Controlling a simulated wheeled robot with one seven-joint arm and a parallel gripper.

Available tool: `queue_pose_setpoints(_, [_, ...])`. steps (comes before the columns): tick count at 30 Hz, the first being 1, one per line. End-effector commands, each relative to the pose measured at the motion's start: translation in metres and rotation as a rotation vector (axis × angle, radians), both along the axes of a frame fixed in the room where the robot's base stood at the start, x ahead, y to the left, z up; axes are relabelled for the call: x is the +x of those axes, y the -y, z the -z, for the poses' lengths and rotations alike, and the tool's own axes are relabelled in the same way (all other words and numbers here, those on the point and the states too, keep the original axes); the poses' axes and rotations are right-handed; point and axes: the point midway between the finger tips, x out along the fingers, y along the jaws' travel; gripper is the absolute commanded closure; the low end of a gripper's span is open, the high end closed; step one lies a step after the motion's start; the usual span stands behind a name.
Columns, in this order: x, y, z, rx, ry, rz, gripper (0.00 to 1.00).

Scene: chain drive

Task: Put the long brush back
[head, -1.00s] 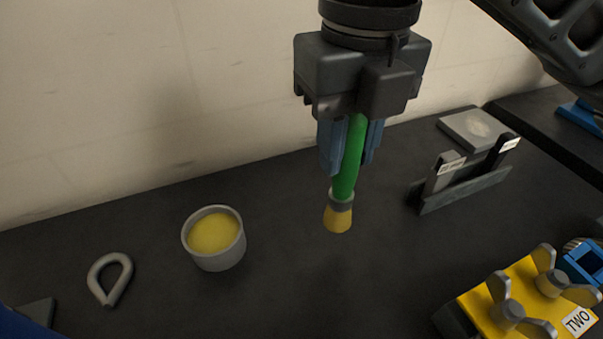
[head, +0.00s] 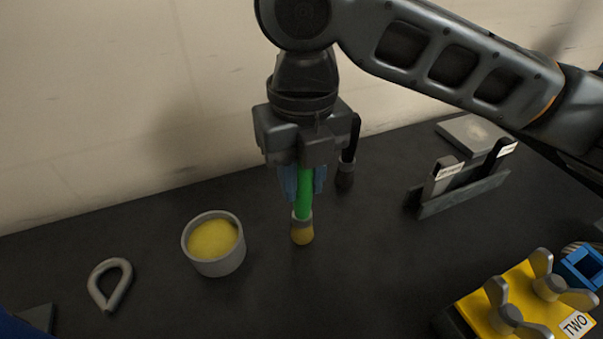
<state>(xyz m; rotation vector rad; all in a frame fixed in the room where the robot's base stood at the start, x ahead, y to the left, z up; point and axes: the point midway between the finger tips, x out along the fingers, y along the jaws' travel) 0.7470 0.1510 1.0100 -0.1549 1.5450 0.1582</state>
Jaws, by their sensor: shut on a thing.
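A brush with a green handle (head: 304,190), a grey collar and yellow bristles (head: 302,236) hangs bristles-down from my gripper (head: 303,183). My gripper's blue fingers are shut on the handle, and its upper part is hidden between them. The brush is roughly upright, to the right of a round grey cup (head: 218,262) with yellow contents. The bristle tip looks close to the dark bench top; I cannot tell if it touches.
A black upright thing (head: 345,174) shows just right of my gripper, partly hidden. A grey rack (head: 462,194) with labelled pieces stands at the right, before a grey block (head: 470,130). A yellow block (head: 530,295) marked TWO is front right. A grey loop (head: 108,281) lies left.

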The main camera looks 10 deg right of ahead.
Motion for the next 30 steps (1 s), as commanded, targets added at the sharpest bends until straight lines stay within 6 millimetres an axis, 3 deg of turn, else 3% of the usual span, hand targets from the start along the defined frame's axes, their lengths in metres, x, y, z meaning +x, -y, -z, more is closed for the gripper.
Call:
queue_pose_setpoints(4, [0.000,0.000,0.003,0.000,0.000,0.000,1.00])
queue_pose_setpoints(5, [0.000,0.000,0.003,0.000,0.000,0.000,0.70])
queue_pose_setpoints(12, [0.000,0.000,0.002,0.000,0.000,0.000,0.47])
queue_pose_setpoints(23, [0.000,0.000,-0.005,0.000,0.002,0.000,0.47])
queue_pose_setpoints(30, [0.000,0.000,-0.047,0.000,0.004,-0.001,0.47])
